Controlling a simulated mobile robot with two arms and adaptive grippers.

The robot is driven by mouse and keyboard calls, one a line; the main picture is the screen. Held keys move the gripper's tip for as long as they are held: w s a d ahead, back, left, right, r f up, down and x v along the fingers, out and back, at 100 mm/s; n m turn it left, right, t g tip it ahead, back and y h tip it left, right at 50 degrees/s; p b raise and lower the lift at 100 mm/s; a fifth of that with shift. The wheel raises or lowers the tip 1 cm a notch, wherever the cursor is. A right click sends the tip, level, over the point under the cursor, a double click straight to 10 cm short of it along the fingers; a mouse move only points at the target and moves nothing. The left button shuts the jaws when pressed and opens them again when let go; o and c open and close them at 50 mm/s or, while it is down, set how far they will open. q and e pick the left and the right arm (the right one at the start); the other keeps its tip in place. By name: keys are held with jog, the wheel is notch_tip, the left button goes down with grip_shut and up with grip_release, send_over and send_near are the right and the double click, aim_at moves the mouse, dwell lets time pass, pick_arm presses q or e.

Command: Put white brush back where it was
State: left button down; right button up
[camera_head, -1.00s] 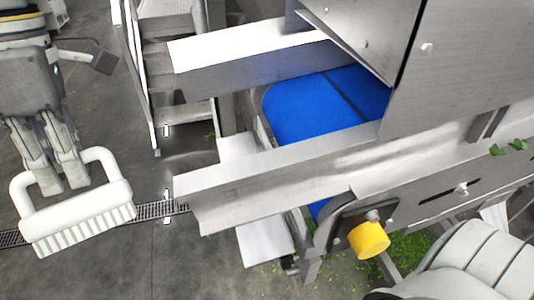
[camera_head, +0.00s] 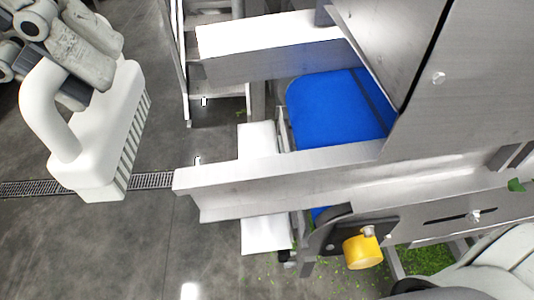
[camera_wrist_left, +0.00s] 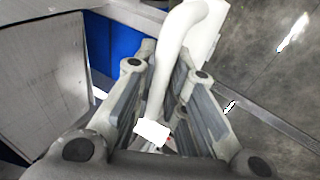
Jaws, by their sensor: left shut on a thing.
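The white brush (camera_head: 112,135) has a thick looped handle and a row of ridged bristles. It hangs in the air at the left of the head view, tilted, bristles facing right. My left gripper (camera_head: 85,70) is shut on its handle. In the left wrist view, the white handle (camera_wrist_left: 172,60) runs between the two fingers of my left gripper (camera_wrist_left: 165,100), and the brush's body shows partly at the top. My right gripper is not seen; only a pale part of my right arm shows at the lower right of the head view.
A steel machine with a blue conveyor belt (camera_head: 330,110) fills the middle and right. Its steel side rail (camera_head: 280,175) juts out toward the brush. A yellow knob (camera_head: 362,252) sits below it. Metal steps (camera_head: 210,70) stand behind. A drain grate (camera_head: 150,181) crosses the grey floor.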

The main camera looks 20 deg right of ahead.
pick_arm(q)
jog(key=shift+d, duration=0.4)
jog(key=shift+w+d+f+p, duration=0.6)
jog(key=shift+d+f+p, duration=0.2)
jog(key=shift+d+f, duration=1.4)
jog(key=shift+w+d+f+p, duration=0.75)
jog(key=shift+d+f, duration=1.15)
jog(key=shift+f, duration=0.5)
jog(key=shift+w+d+f+p, duration=0.5)
jog(key=shift+d+f+p, duration=0.35)
jog(key=shift+d+f, duration=1.35)
jog(key=c, duration=1.5)
grip_release()
jog(key=shift+a, duration=0.15)
jog(key=shift+r+p, duration=0.25)
jog(key=shift+p, duration=0.3)
jog(key=b+v, duration=0.2)
jog(key=v, duration=1)
jog(key=shift+w, duration=0.15)
